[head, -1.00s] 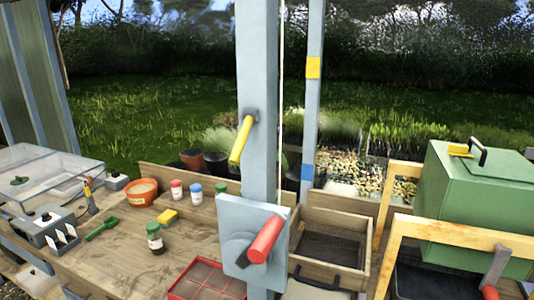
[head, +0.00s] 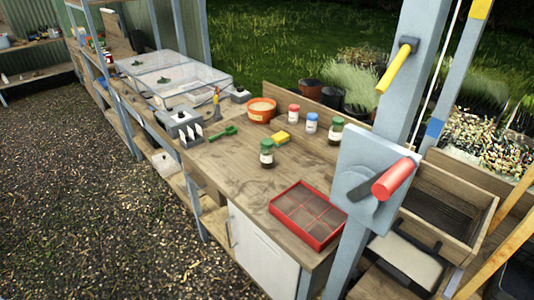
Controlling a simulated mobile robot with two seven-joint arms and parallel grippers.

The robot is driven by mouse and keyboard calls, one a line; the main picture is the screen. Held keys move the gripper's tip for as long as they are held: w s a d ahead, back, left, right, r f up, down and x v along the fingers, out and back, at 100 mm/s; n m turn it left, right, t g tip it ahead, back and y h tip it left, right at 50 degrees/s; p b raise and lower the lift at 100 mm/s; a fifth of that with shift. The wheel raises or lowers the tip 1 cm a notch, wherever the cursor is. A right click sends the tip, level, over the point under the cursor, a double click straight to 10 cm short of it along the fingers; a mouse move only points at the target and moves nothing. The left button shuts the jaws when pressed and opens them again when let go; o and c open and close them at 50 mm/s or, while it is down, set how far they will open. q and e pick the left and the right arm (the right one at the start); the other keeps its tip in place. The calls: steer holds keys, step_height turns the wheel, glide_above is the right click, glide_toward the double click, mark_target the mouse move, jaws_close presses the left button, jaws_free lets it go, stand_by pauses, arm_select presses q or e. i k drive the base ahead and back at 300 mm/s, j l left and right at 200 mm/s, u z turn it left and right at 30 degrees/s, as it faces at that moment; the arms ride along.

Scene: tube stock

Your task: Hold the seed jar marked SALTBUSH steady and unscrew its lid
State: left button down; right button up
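Several small seed jars stand upright on the wooden bench (head: 235,178). A green-lidded jar (head: 267,157) with dark contents stands nearest, behind the red tray. A second green-lidded jar (head: 336,133) stands farther back, near the bench's back board. A red-lidded jar (head: 293,116) and a blue-lidded jar (head: 311,125) stand to its left. All lids are on. The labels are too small to read, so I cannot tell which jar is marked SALTBUSH. Neither of my grippers is in view.
A red divided tray (head: 307,240) lies at the bench's front right. A post with a red-handled crank (head: 393,180) rises beside it. A yellow sponge-like block (head: 281,138), green scoop (head: 223,133) and orange pot (head: 261,109) lie behind. Gravel floor (head: 90,200) at left is clear.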

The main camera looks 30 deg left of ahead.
mark_target(267, 156)
steer(key=i+j+z, duration=0.15)
steer(key=j, duration=0.45)
steer(key=i+j+z, duration=0.15)
steer(key=j, duration=0.5)
steer(key=j+z, duration=0.1)
steer(key=j, duration=0.55)
